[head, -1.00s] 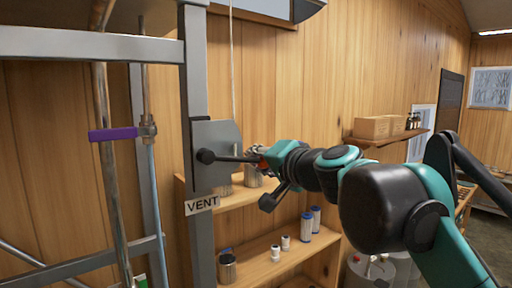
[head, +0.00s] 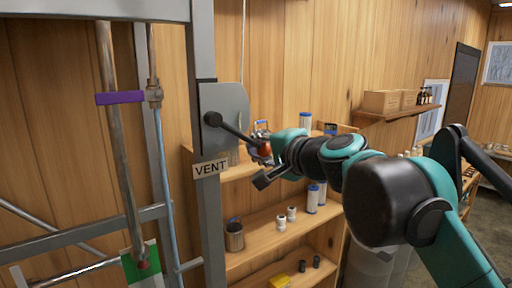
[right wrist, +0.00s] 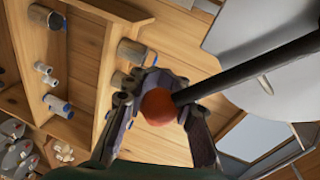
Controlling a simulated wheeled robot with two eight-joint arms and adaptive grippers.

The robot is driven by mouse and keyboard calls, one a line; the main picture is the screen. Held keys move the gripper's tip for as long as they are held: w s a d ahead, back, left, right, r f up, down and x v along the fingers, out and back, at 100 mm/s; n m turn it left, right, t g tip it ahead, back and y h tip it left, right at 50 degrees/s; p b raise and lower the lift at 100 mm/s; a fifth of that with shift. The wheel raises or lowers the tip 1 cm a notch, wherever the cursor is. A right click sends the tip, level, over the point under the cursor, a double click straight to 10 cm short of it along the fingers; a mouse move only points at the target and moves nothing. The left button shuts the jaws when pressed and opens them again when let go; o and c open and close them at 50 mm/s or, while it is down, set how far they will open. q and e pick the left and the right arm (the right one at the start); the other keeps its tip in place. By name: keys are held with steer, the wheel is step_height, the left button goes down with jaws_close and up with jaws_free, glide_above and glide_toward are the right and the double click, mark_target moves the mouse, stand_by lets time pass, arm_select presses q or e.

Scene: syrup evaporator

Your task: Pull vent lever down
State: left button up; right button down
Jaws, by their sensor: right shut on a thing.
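The vent lever (head: 236,131) is a dark rod with a black pivot at a grey plate (head: 226,106) on a metal post. It slants down to the right and ends in an orange-red knob (head: 265,149). A white VENT label (head: 211,168) sits below the plate. My right gripper (head: 263,150) is at the lever's end. In the right wrist view the rod (right wrist: 245,68) runs to the orange knob (right wrist: 159,107), which is between the fingers of my right gripper (right wrist: 160,112), shut on it. My left gripper is not in view.
A wooden shelf unit (head: 265,226) with cans and bottles stands behind the lever. A pipe with a purple-handled valve (head: 120,98) is at the left. A wall shelf with boxes (head: 381,101) is at the right.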

steer(key=c, duration=1.3)
jaws_free()
steer(key=shift+a, duration=0.1)
steer(key=shift+o, duration=0.2)
steer(key=shift+s, duration=0.1)
steer(key=v, duration=1.2)
steer(key=shift+f, duration=0.1)
